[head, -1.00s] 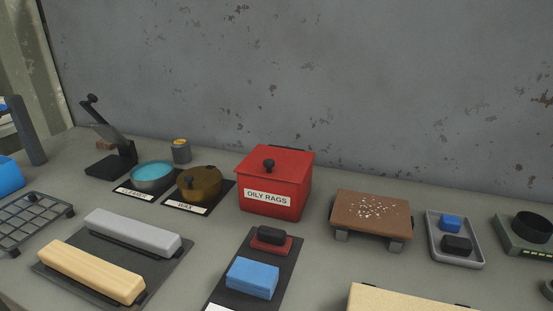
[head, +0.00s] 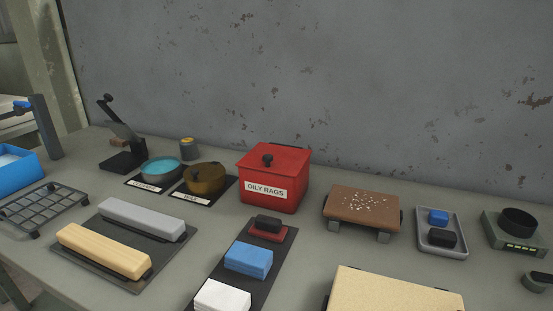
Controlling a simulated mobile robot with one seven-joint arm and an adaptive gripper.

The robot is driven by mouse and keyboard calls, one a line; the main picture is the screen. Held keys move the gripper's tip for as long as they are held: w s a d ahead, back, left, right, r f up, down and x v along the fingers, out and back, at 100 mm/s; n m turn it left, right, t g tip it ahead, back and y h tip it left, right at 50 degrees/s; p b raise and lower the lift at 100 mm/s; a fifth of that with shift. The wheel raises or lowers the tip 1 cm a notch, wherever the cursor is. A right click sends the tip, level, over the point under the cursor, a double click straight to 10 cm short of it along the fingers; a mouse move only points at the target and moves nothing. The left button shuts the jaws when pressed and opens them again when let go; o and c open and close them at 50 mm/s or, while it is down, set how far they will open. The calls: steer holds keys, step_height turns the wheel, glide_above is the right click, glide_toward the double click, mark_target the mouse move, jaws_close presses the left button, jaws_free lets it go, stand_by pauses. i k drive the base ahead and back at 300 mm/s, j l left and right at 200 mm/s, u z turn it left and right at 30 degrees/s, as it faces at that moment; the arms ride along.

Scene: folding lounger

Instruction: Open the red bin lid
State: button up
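The red bin (head: 272,185) stands upright on the grey table near the wall, with a white label reading "OILY RAGS" on its front. Its red lid (head: 285,158) lies shut on top. A dark strip shows at the lid's back edge. My gripper is not in view.
The brass wax pot (head: 205,178) and teal cleaner dish (head: 160,171) stand left of the bin. A brown board on feet (head: 362,204) is to its right. Blue (head: 248,259) and white (head: 222,296) stacks lie in front on a dark mat. Bare table lies between bin and board.

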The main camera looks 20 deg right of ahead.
mark_target(271, 158)
steer(key=k+l+z, duration=0.1)
steer(key=k, duration=0.85)
steer(key=k+z, duration=0.1)
steer(key=z, duration=1.35)
steer(key=k+j+z, duration=0.15)
steer(key=j, duration=0.2)
steer(key=k+j+z, duration=0.1)
steer(key=j, duration=0.2)
steer(key=k+j+z, duration=0.15)
steer(key=j, duration=0.65)
steer(key=k+j, duration=0.15)
steer(key=j, duration=0.4)
steer(key=i+j, duration=0.1)
steer(key=i, duration=1)
